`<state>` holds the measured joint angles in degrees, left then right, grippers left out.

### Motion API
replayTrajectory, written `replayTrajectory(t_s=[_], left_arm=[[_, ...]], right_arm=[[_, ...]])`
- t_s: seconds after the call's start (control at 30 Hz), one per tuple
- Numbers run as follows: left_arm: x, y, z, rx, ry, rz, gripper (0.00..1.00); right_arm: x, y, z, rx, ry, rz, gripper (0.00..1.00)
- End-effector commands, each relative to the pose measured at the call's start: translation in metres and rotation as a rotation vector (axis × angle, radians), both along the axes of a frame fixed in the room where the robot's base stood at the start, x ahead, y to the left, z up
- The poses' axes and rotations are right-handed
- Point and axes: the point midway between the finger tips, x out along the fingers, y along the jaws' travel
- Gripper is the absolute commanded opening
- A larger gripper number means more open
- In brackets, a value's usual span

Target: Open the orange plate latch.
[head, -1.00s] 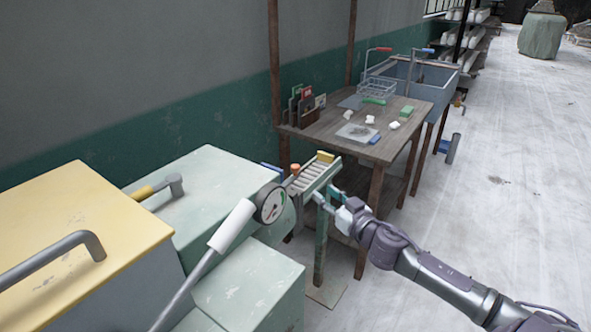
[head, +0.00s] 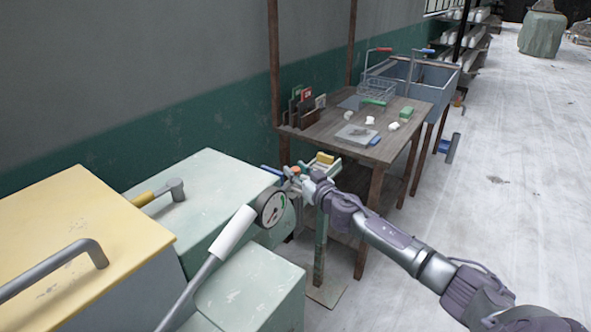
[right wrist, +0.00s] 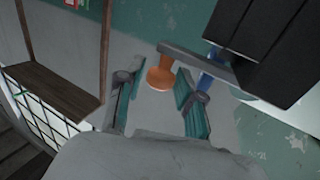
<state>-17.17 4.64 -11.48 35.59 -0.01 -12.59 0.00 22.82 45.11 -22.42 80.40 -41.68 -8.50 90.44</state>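The orange latch piece (right wrist: 160,76) is a small orange knob-like part in the right wrist view, beside a grey bar (right wrist: 192,62). In the head view an orange spot (head: 296,170) shows just past my right gripper (head: 297,181), mostly hidden by it. In the right wrist view the two teal fingers of my right gripper (right wrist: 160,90) are apart, with the orange piece between and a little beyond them. I see no clear contact. My left gripper is not in view.
A dial gauge (head: 272,207) and a white-handled lever (head: 232,232) stand close left of the gripper. A yellow block (head: 325,158) is just behind it. A wooden table (head: 340,118) with small items stands beyond. The floor at right is clear.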

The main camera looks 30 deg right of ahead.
Motion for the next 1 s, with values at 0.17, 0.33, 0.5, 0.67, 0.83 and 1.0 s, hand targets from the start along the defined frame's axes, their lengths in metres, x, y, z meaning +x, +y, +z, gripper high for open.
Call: replayTrajectory(t_s=[0.17, 0.33, 0.5, 0.67, 0.83, 1.0], left_arm=[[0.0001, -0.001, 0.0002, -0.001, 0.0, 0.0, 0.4], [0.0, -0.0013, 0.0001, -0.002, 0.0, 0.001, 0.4], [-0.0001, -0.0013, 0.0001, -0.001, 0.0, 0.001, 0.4], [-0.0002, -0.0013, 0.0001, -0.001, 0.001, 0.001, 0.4], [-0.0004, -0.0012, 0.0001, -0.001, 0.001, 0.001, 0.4], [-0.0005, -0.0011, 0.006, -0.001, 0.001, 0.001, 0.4]], right_arm=[[0.008, 0.0005, 0.0, 0.0, 0.001, 0.001, 0.37], [0.0083, 0.0004, -0.0002, -0.001, 0.001, 0.001, 0.37], [0.0081, 0.0004, -0.0001, -0.001, 0.001, 0.0, 0.2], [0.008, 0.0003, -0.0001, -0.001, 0.001, 0.0, 0.0], [0.0079, 0.0003, -0.0001, -0.001, 0.001, 0.0, 0.0], [0.0058, 0.0017, 0.0025, 0.004, -0.005, -0.04, 0.0]])
